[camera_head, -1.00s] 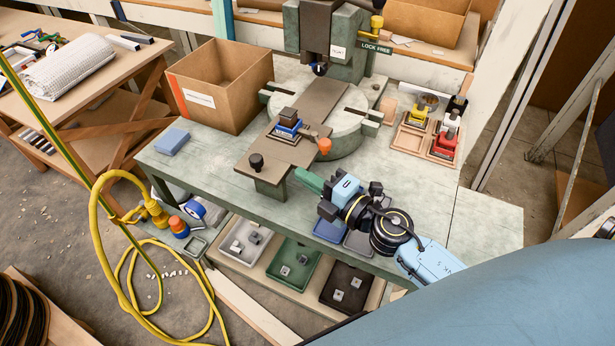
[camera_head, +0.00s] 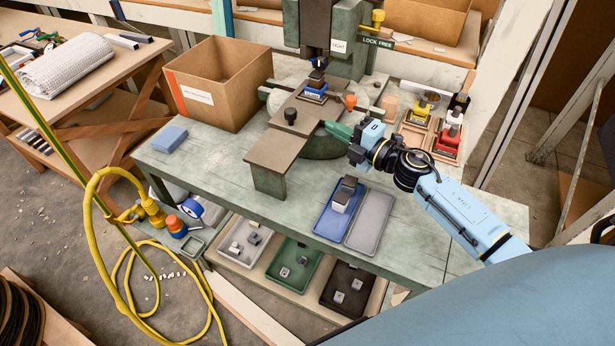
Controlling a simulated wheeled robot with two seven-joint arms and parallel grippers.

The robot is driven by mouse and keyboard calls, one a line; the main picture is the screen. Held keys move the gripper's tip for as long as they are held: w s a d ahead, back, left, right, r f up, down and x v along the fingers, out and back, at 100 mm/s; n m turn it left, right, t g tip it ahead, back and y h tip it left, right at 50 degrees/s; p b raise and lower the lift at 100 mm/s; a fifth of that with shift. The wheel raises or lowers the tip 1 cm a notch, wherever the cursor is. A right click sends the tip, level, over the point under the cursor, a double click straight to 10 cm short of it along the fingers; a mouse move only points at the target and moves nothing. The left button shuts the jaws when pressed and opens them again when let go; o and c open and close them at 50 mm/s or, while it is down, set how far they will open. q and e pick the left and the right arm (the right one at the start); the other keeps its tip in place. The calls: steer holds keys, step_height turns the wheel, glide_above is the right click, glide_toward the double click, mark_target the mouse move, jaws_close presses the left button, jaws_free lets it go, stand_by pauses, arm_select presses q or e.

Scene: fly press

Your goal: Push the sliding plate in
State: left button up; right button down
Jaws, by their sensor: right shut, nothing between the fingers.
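The brown sliding plate (camera_head: 302,113) lies on its guide on the fly press, with a dark knob (camera_head: 290,116) at its front end. A blue block with a dark top (camera_head: 315,92) sits on the plate, just below the press ram (camera_head: 319,63). An orange knob (camera_head: 351,102) shows at the plate's right side. The bare brown guide (camera_head: 278,151) sticks out towards me in front of the plate. My right gripper (camera_head: 336,130) is shut and empty, its green tips close to the plate's right edge; I cannot tell whether they touch. My left gripper is not in view.
A blue tray (camera_head: 325,222) holding grey parts and a grey tray (camera_head: 370,222) lie on the bench front. A cardboard box (camera_head: 225,95) stands left of the press. Stamps in a wooden holder (camera_head: 420,128) stand right. The bench's left front is mostly clear.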

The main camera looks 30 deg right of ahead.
steer(key=shift+w+d+b, duration=0.3)
steer(key=shift+w+d, duration=0.55)
steer(key=shift+d, duration=0.25)
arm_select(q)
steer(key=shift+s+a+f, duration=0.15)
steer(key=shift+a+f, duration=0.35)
arm_select(e)
steer(key=shift+w+d, duration=0.1)
steer(key=shift+d, duration=0.1)
steer(key=shift+r, duration=0.1)
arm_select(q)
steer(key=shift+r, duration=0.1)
